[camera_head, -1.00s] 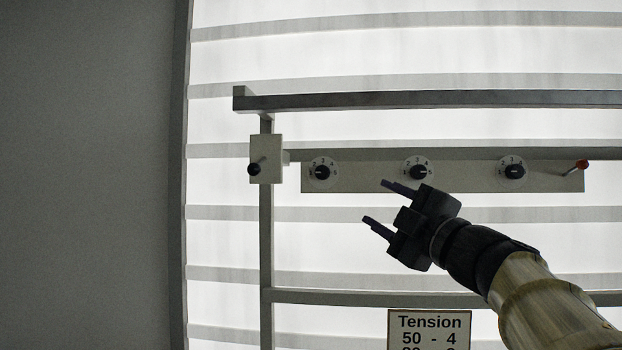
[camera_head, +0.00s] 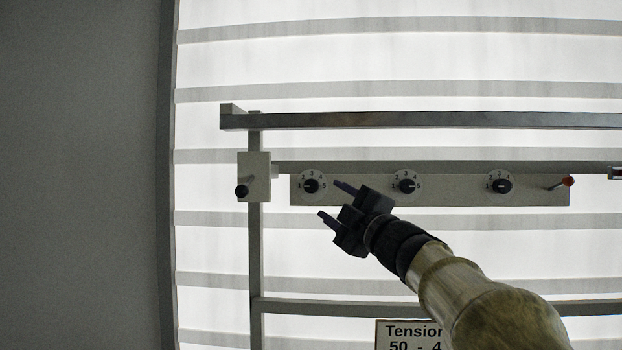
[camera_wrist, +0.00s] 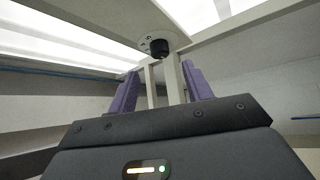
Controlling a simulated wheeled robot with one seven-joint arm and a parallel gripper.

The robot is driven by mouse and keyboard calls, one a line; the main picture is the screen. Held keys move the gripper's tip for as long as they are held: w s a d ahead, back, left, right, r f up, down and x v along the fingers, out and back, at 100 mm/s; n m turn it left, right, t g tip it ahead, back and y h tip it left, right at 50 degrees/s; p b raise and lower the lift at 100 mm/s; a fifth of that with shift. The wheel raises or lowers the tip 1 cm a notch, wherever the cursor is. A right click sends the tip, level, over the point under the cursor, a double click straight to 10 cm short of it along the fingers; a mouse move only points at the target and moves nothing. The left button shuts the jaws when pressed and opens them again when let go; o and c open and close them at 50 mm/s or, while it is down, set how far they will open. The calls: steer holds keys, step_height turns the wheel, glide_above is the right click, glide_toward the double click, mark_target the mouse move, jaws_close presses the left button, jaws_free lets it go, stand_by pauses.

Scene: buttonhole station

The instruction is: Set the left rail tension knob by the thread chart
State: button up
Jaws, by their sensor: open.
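The left knob (camera_head: 311,186) is a black dial on a pale numbered disc, at the left end of a beige rail plate (camera_head: 450,193). Two like knobs, a middle one (camera_head: 406,186) and a right one (camera_head: 499,186), sit along the same plate. My gripper (camera_head: 331,199) is open and empty, just right of and below the left knob in the head view. In the wrist view a black knob (camera_wrist: 160,47) shows ahead, above and between the open fingers (camera_wrist: 158,85), apart from them. The tension chart (camera_head: 408,333) is cut off at the bottom; "50 - 4" is readable.
A beige block with a black ball-ended lever (camera_head: 242,191) is left of the plate. A red-tipped lever (camera_head: 568,181) sticks out at its right end. A metal bar (camera_head: 420,120) runs above, and a frame post (camera_head: 256,260) stands at left.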

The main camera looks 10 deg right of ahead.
mark_target(313, 188)
steer(key=p+x, duration=0.3)
steer(key=x, duration=0.3)
steer(key=shift+r, duration=0.1)
steer(key=shift+w+a, duration=0.25)
steer(key=shift+w, duration=0.25)
steer(key=shift+s, duration=0.1)
steer(key=c, duration=1)
